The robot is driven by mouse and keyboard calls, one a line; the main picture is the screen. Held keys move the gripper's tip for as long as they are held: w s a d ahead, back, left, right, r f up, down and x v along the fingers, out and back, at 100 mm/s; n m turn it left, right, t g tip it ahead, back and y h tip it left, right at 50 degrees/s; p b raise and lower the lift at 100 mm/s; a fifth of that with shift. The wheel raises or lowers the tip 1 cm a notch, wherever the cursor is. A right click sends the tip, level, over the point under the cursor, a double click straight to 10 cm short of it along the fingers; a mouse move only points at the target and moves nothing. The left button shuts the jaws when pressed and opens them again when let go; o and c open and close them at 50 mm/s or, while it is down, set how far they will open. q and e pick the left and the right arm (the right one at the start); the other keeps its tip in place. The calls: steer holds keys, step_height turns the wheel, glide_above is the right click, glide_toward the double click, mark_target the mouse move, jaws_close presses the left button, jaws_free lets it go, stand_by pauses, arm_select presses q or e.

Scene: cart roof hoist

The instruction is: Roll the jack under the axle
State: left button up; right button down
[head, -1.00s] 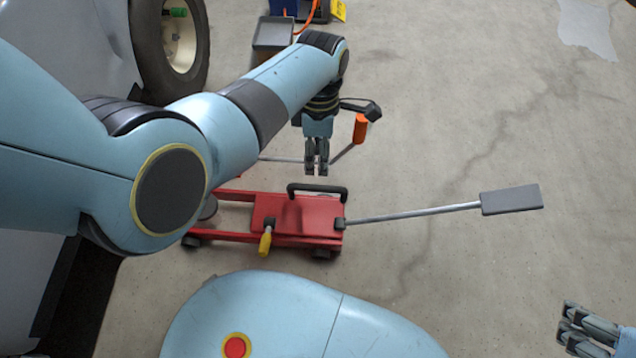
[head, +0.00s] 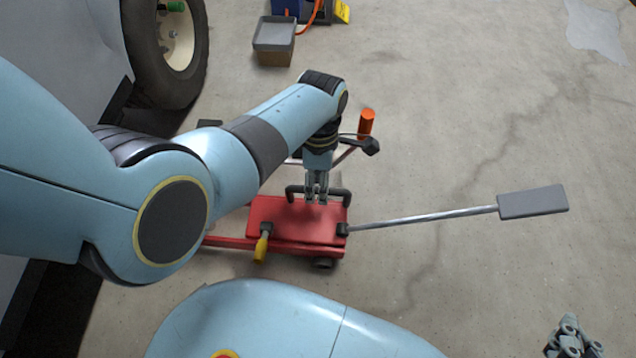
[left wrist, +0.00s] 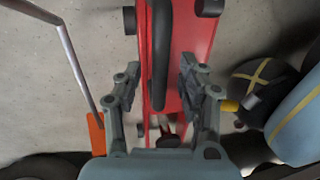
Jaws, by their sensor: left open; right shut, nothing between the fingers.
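The red jack (head: 285,222) lies on the floor in the head view. It has a black carry handle (head: 345,197), a yellow-gripped lever (head: 262,247) and a long rod ending in a grey pad (head: 532,202). My left gripper (head: 316,201) is open at the black handle. In the left wrist view the handle (left wrist: 160,50) runs between the spread fingers (left wrist: 157,85), with gaps on both sides; the jack's red body (left wrist: 190,40) is behind it. My right gripper (head: 572,342) is shut and empty at the lower right corner. The axle is not visible.
A cart wheel (head: 175,50) stands at the upper left beside the cart's grey side. A grey open box (head: 273,42) sits at the back. An orange-gripped rod (head: 366,122) is beyond the jack.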

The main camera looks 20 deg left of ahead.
arm_select(q)
jaws_close()
stand_by(0.3)
stand_by(0.3)
